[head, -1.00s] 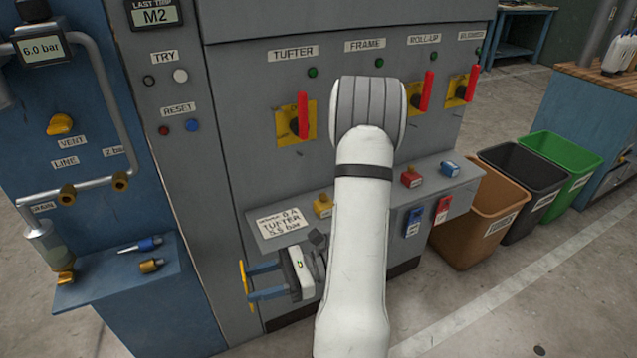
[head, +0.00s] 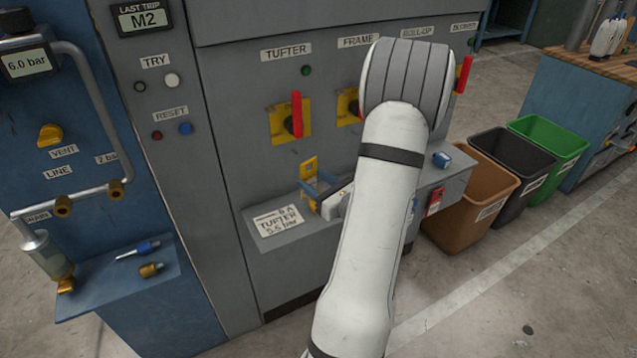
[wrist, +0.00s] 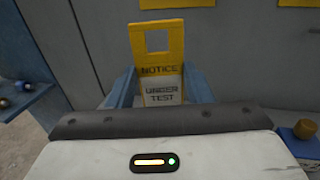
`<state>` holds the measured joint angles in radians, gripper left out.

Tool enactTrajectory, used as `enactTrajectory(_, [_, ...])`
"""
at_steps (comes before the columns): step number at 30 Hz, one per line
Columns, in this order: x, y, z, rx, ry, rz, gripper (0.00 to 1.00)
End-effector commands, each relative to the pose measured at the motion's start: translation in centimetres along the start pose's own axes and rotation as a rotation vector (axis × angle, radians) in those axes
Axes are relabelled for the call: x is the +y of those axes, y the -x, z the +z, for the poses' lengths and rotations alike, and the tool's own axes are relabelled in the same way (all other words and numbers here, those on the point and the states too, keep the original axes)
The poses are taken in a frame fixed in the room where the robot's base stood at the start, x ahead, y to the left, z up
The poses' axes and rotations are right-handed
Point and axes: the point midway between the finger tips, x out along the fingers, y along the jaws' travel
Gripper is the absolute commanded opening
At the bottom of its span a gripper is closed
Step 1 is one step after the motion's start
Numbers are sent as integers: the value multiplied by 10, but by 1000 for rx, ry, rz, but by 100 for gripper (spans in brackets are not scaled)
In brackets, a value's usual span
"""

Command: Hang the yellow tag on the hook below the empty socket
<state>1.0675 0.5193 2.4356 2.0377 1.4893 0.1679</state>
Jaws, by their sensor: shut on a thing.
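The yellow tag (head: 308,168), marked NOTICE UNDER TEST, is upright between the blue fingers of my gripper (head: 318,187). In the wrist view the tag (wrist: 160,68) shows a square opening near its top, with the gripper (wrist: 160,88) shut on its lower part. It is held above the grey shelf (head: 285,252), in front of the panel and below the TUFTER switch (head: 291,122). I cannot make out the empty socket or its hook; my arm covers part of the shelf.
A card marked TUFTER (head: 279,221) lies on the shelf. A blue block (head: 441,160) and a hanging red tag (head: 434,202) are at its right. A blue side shelf (head: 105,290) holds small fittings. Brown, black and green bins stand at right.

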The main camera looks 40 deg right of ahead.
Motion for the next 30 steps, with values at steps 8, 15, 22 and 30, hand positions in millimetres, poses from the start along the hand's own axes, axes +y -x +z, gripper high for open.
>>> enactTrajectory(8, [-4, -17, -2, 1, 0, 2, 23])
enactTrajectory(15, [-8, -31, -3, 0, 0, 2, 23])
enactTrajectory(22, [-12, -44, -4, 0, 0, 1, 23])
enactTrajectory(30, [-16, -59, -5, 0, 1, 0, 23])
